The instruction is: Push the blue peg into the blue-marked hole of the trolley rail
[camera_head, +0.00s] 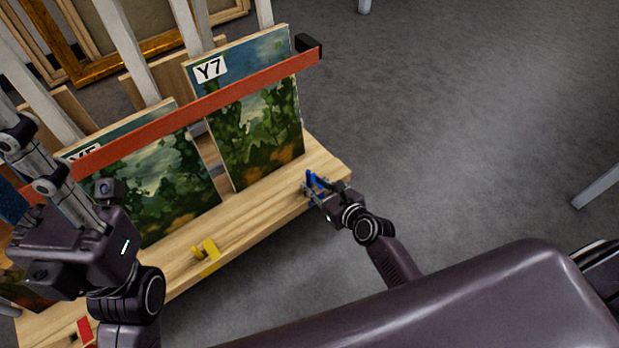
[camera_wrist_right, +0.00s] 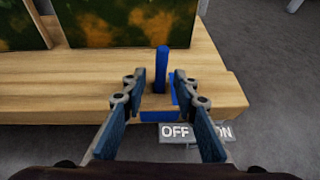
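The blue peg (camera_wrist_right: 162,68) stands upright at the end of the wooden trolley rail (camera_head: 281,190). It also shows in the head view (camera_head: 312,177). Blue marking (camera_wrist_right: 158,113) lies on the rail below it; the hole itself cannot be made out. My right gripper (camera_wrist_right: 160,77) is open, with one finger on each side of the peg and gaps visible between. In the head view the right gripper (camera_head: 313,189) is at the rail's right end. My left gripper (camera_head: 35,158) is raised at the far left, fingers apart and empty.
A yellow piece (camera_head: 207,252) and a red piece (camera_head: 85,329) are along the rail's front edge. A Y7 painting (camera_head: 252,120) stands behind a red bar (camera_head: 208,104). An OFF/ON label (camera_wrist_right: 175,132) is below the rail edge.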

